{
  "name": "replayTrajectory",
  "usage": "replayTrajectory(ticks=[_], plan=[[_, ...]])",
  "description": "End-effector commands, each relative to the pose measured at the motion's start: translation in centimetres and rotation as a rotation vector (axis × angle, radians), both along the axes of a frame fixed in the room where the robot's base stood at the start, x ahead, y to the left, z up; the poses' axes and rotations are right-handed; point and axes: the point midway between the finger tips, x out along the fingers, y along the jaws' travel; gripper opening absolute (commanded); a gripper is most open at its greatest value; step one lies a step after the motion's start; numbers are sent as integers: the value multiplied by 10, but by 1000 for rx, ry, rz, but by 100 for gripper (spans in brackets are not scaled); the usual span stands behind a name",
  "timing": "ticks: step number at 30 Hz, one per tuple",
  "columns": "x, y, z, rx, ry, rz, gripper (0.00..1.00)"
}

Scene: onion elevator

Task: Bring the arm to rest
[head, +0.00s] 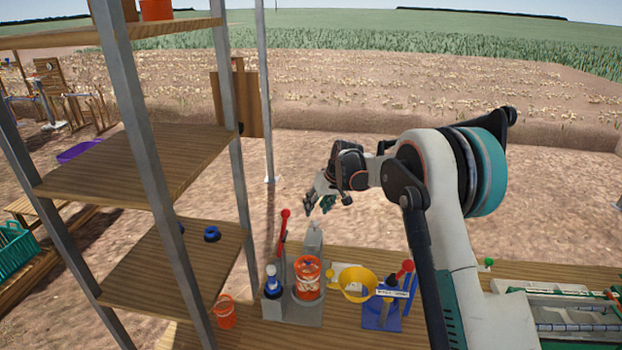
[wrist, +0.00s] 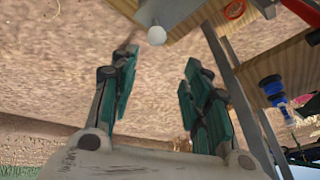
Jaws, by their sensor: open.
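My arm (head: 440,210) reaches from the right side of the head view, bent over the right part of the workbench. My gripper (head: 322,200) hangs at its end, above and behind the bench's back edge, pointing down and to the left. In the wrist view my gripper (wrist: 158,85) shows two green-padded fingers spread apart with nothing between them.
Below my gripper, the wooden bench (head: 255,335) bears an orange container (head: 307,278), a red-knobbed lever (head: 284,228), a yellow bowl (head: 357,284) and a blue device (head: 382,314). A wooden shelf rack (head: 135,165) stands left. Air above the soil behind is free.

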Motion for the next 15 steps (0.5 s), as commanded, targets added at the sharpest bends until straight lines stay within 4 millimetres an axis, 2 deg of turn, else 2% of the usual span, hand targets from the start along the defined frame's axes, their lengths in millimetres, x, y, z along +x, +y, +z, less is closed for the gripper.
replayTrajectory(ticks=[8, 15], plan=[[-36, -19, 51, -19, -23, -48, 44], [-81, -38, 95, -37, -48, -95, 44]])
